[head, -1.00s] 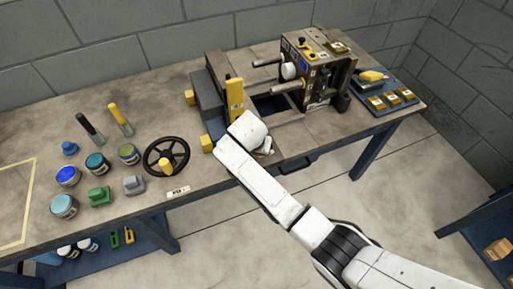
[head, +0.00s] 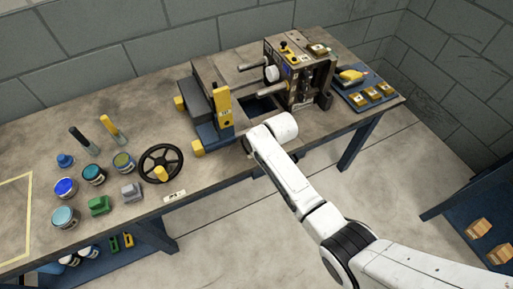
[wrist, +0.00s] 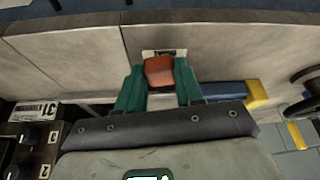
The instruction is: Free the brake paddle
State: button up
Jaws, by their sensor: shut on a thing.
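In the wrist view my gripper (wrist: 159,86) has green fingers closed on the sides of a red-orange block (wrist: 159,70), which appears to be the brake paddle. The block sits in front of a small pale plate (wrist: 178,53) on the grey-brown bench face. In the head view my white wrist is at the bench's front edge, between the blue-based yellow post and the boxy machine. There the fingertips and the paddle are hidden behind my arm.
The boxy machine (head: 298,72) with rods stands behind my wrist on the bench (head: 120,97). The yellow post (head: 223,107) and black handwheel (head: 161,165) are to the left, with pots further left. A blue tray (head: 346,96) lies right. The floor in front is clear.

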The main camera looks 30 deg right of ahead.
jog(key=d+n, duration=0.1)
jog(key=d+n+y, duration=0.1)
jog(key=n, duration=0.1)
jog(key=shift+w+g+b, duration=0.3)
jog(key=shift+w+b, duration=0.1)
jog(key=shift+w+d+n+y+b, duration=0.15)
jog(key=shift+d+n+y+b, duration=0.15)
jog(key=shift+n, duration=0.45)
jog(key=shift+w+d+n+y+b, duration=0.15)
jog(key=shift+n+y+b, duration=0.15)
jog(key=shift+n, duration=0.45)
jog(key=shift+g, duration=0.3)
jog(key=o, duration=1)
jog(key=shift+o, duration=0.2)
jog(key=v, duration=1)
jog(key=shift+r, duration=0.4)
jog(key=shift+d, duration=0.1)
